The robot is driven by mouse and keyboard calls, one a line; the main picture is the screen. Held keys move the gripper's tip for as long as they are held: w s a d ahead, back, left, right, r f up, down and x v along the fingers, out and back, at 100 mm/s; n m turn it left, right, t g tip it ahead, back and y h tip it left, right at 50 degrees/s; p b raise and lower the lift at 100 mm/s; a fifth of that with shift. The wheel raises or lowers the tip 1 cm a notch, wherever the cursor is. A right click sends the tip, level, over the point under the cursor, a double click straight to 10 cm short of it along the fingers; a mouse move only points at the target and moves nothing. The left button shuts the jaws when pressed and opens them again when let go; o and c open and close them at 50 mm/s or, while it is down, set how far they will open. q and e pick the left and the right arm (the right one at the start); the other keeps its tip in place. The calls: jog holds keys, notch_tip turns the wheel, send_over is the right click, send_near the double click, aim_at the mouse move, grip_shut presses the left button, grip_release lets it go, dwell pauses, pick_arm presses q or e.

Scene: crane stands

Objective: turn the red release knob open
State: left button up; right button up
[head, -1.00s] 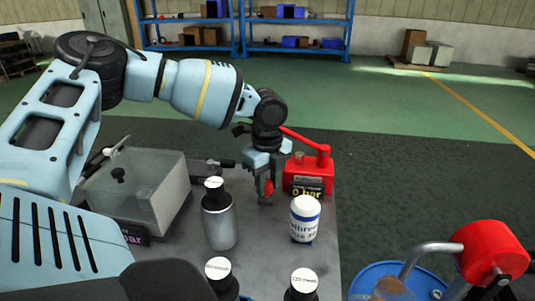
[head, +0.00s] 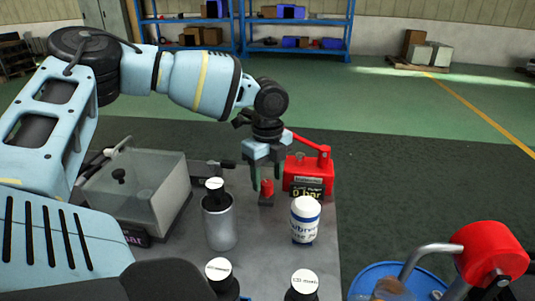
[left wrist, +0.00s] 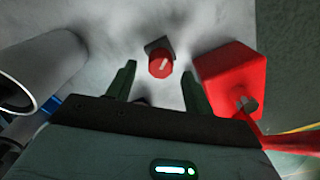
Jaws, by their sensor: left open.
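The red release knob (head: 267,187) stands upright on a small dark base on the grey bench top. In the left wrist view the knob (left wrist: 160,64) shows a pale line across its top, and it lies ahead of and between the two fingers. My left gripper (head: 267,180) is open around or just above the knob, pointing down. In the left wrist view the gripper (left wrist: 158,82) has a wide gap with nothing held. Whether a finger touches the knob cannot be told. My right gripper is not in view.
A red pump box (head: 307,172) with a "0 bar" label stands just right of the knob. A white labelled bottle (head: 305,222) and a grey metal cup (head: 219,226) stand nearer. A clear-lidded box (head: 135,185) is at left.

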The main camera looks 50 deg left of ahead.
aim_at(268, 183)
pick_arm(q)
jog(key=shift+r, duration=2.7)
